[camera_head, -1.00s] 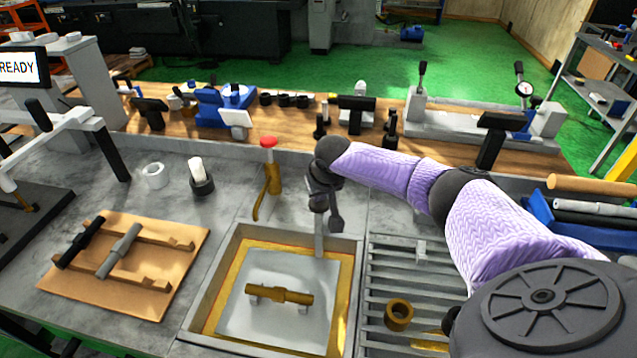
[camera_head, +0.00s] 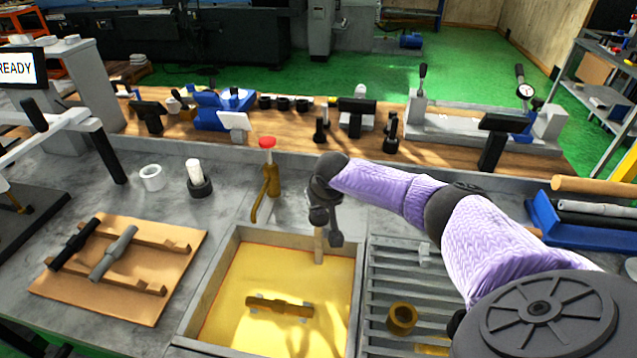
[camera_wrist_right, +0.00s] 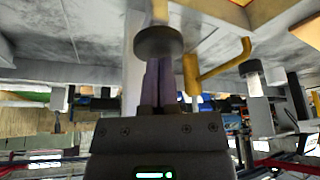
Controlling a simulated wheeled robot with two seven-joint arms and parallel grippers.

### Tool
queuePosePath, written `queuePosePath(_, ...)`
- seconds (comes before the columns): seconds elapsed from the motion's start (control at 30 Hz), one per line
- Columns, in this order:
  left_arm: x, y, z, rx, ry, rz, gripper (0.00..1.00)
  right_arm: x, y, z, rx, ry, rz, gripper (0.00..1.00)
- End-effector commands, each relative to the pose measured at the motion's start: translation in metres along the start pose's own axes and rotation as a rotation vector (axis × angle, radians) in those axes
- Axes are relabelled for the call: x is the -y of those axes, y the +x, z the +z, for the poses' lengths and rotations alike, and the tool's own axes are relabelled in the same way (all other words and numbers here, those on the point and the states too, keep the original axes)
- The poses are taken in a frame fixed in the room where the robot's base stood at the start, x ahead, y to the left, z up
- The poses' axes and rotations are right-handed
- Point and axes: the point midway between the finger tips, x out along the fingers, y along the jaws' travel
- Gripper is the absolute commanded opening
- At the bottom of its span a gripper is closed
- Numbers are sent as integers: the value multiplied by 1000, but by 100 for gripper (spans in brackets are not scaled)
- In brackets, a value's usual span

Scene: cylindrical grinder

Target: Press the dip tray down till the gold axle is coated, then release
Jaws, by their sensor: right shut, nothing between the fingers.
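The gold axle (camera_head: 280,307) lies level across its small supports in the square basin at the front centre. The dip tray's plate is under yellow liquid (camera_head: 240,285); only a pale post (camera_head: 319,246) stands up from it at the basin's back right. My right gripper (camera_head: 320,204) is over the top of this post. In the right wrist view, the shut fingers (camera_wrist_right: 160,84) meet a round dark knob (camera_wrist_right: 158,41) on the pale post, with nothing between them. Whether the axle is fully covered is hard to tell. My left gripper is out of view.
A brass tap with a red knob (camera_head: 267,143) stands behind the basin. A slatted rack (camera_head: 395,270) with a brass ring (camera_head: 401,318) is to its right. A wooden board (camera_head: 110,285) with two dark and grey shafts lies left.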

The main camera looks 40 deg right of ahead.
Motion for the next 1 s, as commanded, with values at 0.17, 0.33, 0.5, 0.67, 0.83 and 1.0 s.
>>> queuePosePath(0.17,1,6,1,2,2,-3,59,0,9,5,5,-1,1,0)
queuePosePath(0.33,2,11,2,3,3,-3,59,0,15,8,5,-2,2,0)
queuePosePath(0.5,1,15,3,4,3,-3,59,0,22,10,5,-2,2,0)
queuePosePath(0.67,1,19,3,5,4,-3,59,0,28,13,5,-2,2,0)
queuePosePath(0.83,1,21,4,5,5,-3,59,0,30,14,5,-1,2,0)
queuePosePath(1.0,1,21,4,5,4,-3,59,0,30,14,5,-1,2,0)
